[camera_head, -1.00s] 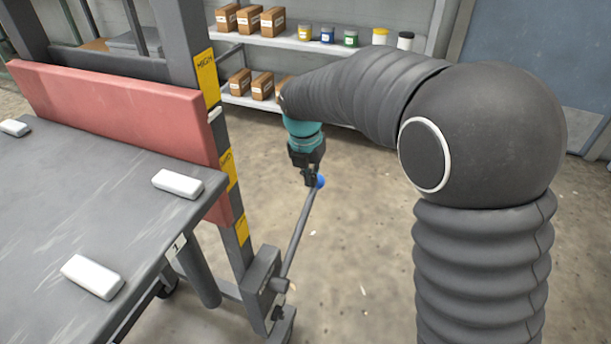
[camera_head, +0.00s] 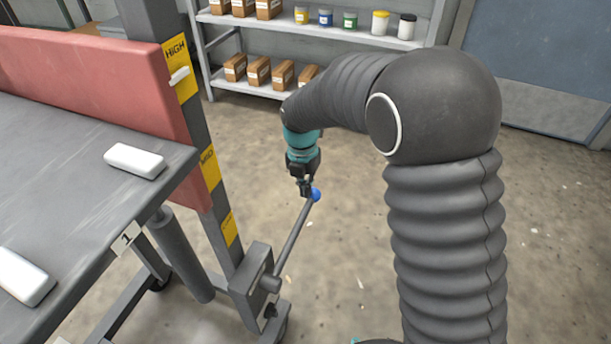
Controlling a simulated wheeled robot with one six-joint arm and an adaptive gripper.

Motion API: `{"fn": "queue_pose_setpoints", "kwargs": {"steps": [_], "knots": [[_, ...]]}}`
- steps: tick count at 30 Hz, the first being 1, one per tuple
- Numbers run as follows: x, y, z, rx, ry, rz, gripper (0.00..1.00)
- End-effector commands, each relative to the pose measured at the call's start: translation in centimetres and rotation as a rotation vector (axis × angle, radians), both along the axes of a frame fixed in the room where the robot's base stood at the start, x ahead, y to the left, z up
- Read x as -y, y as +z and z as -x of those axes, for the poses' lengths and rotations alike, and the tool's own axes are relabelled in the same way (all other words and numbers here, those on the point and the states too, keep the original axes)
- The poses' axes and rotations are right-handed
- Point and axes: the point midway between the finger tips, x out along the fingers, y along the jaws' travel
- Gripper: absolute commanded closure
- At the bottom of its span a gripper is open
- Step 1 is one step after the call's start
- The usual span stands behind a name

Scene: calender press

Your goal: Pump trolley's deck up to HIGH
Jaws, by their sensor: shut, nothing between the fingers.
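The trolley's dark grey deck (camera_head: 70,175) is on the left, with white blocks on top and a tag "1" on its edge. A red panel (camera_head: 90,75) stands behind it. The mast (camera_head: 195,125) has yellow labels; the top one (camera_head: 180,60) reads HIGH, and a white pointer (camera_head: 180,76) lies against its middle part. A grey pump lever (camera_head: 293,240) slants up from the pedal box at the mast's foot to a blue knob (camera_head: 316,195). My gripper (camera_head: 306,192) is shut, pointing down at the lever's top beside the knob. Contact is hard to tell.
Shelves (camera_head: 330,70) with brown boxes and several coloured jars stand against the back wall. A blue-grey door (camera_head: 550,75) is at the right. The concrete floor (camera_head: 340,260) around the lever is clear. My arm fills the right middle.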

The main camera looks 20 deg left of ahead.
Motion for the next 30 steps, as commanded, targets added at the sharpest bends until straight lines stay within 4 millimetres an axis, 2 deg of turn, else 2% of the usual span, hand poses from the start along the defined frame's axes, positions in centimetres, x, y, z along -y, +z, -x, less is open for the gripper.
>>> {"fn": "queue_pose_setpoints", "kwargs": {"steps": [1,3,12,18,30], "knots": [[0.5,-1.4,-0.5,-0.001,-0.008,0.002,1.00],[0.9,-2.6,-0.8,0.000,-0.015,0.003,1.00],[1.0,-6.2,-1.0,0.000,-0.016,0.003,1.00],[0.8,-7.1,-0.9,0.001,-0.014,0.002,1.00],[0.7,-7.6,-0.6,-0.003,-0.010,0.004,1.00]]}}
